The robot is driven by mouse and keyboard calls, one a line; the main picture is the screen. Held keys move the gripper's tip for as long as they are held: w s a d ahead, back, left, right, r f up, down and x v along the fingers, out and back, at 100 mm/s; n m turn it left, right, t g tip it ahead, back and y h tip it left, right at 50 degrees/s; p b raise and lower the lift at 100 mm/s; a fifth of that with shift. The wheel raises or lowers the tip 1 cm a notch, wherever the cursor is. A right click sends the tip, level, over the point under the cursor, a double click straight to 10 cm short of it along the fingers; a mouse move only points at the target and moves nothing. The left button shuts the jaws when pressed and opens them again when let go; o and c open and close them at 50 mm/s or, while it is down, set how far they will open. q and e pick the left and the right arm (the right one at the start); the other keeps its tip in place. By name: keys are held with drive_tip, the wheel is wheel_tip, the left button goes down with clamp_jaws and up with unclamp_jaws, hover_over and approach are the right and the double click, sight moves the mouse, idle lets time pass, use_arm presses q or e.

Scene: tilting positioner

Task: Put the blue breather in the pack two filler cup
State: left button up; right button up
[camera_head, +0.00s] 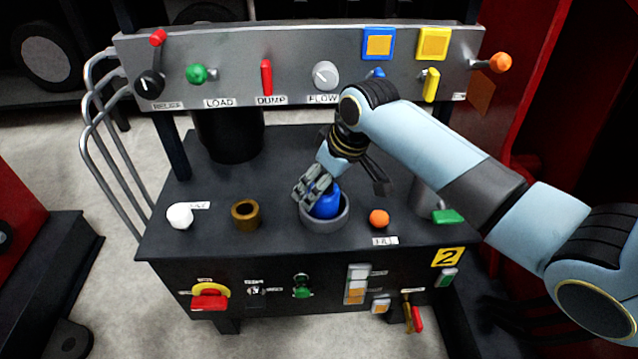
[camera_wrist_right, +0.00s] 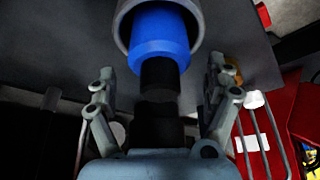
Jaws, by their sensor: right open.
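The blue breather (camera_head: 327,206) sits inside the round grey cup (camera_head: 325,224) on the dark bench top. The bench carries a yellow "2" plate (camera_head: 447,257). My right gripper (camera_head: 312,188) is at the cup, over the breather and partly covering it. In the right wrist view the breather (camera_wrist_right: 160,40) is inside the cup rim (camera_wrist_right: 122,22), with a black part below it. The fingers of my right gripper (camera_wrist_right: 160,95) stand apart on either side, with gaps to the blue body. The breather's lower end is hidden in the cup. My left gripper is not in view.
A white knob (camera_head: 180,216), a brown ring-shaped cup (camera_head: 245,215) and an orange ball (camera_head: 379,218) stand on the bench near the grey cup. A panel (camera_head: 300,60) with levers and knobs rises behind. Bent rails (camera_head: 110,140) run along the left side.

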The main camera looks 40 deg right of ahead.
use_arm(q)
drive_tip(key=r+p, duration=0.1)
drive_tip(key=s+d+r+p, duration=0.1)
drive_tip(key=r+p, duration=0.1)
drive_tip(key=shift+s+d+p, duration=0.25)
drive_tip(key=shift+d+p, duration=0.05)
use_arm(e)
drive_tip(key=v, duration=0.9)
drive_tip(key=shift+s, duration=0.15)
